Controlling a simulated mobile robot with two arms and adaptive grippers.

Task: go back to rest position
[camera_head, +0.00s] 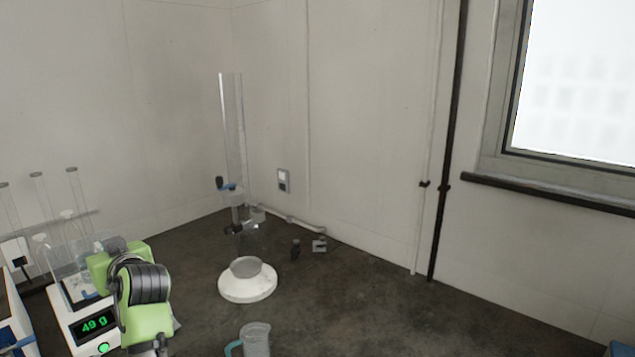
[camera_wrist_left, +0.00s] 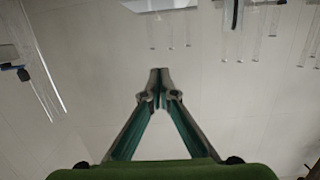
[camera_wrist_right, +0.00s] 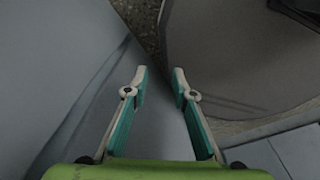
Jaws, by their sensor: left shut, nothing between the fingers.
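My left gripper shows in the left wrist view (camera_wrist_left: 161,84) with its fingertips together and nothing between them. It faces a pale wall with clear glass tubes around the top of the picture. In the head view my green left arm stands at the lower left, in front of the balance; its fingertips cannot be made out there. My right gripper shows only in the right wrist view (camera_wrist_right: 158,80). Its fingers are apart and empty, above grey surfaces, and touch nothing that I can see.
A balance (camera_head: 92,327) reading 49 g stands at the lower left, close to my left arm. A tall clear column (camera_head: 232,130) stands behind a white round base (camera_head: 247,287). A clear jug (camera_head: 256,340) is at the front edge. The dark tabletop (camera_head: 390,310) is free to the right.

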